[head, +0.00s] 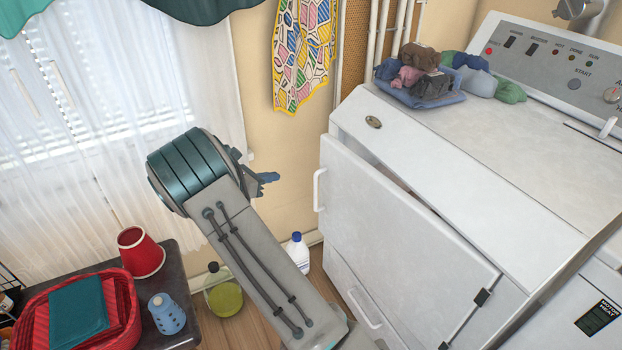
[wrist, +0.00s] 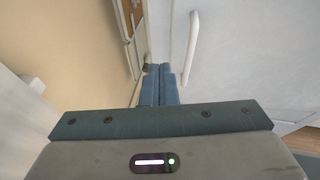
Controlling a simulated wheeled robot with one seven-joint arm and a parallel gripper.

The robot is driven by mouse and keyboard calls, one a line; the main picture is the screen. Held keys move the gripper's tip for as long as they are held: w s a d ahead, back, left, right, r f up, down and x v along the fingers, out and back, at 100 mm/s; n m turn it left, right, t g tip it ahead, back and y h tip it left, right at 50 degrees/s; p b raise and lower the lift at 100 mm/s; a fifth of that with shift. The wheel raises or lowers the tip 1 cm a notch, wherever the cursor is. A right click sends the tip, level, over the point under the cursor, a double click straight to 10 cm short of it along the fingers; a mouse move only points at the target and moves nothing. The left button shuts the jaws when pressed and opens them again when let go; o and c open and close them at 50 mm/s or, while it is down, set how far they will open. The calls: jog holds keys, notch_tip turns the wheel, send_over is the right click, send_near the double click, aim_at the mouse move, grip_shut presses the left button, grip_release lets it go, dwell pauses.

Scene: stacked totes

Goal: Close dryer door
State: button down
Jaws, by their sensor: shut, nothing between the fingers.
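The dryer door (head: 400,230) is a white panel on the front of the white dryer (head: 500,150). It stands slightly ajar, with a dark gap along its top edge. Its hinges are at the lower right and its white handle (head: 318,190) is at the left edge. In the wrist view the door (wrist: 250,60) fills the right side, with the handle (wrist: 191,48) upright near the middle. My gripper (head: 268,177) is shut and empty, to the left of the handle and apart from it. Its closed fingers (wrist: 158,85) also show in the wrist view, left of the handle.
Folded clothes (head: 425,85) lie on the dryer top. Two jugs stand on the floor between table and dryer.

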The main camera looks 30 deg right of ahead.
jog(key=s+f+m+g, duration=0.1)
jog(key=m, duration=0.1)
send_near(320, 175)
jog(key=shift+h, duration=0.3)
jog(key=x, duration=0.5)
jog(key=shift+f, duration=0.2)
jog(key=shift+w+d, duration=0.1)
jog(key=shift+d, duration=0.5)
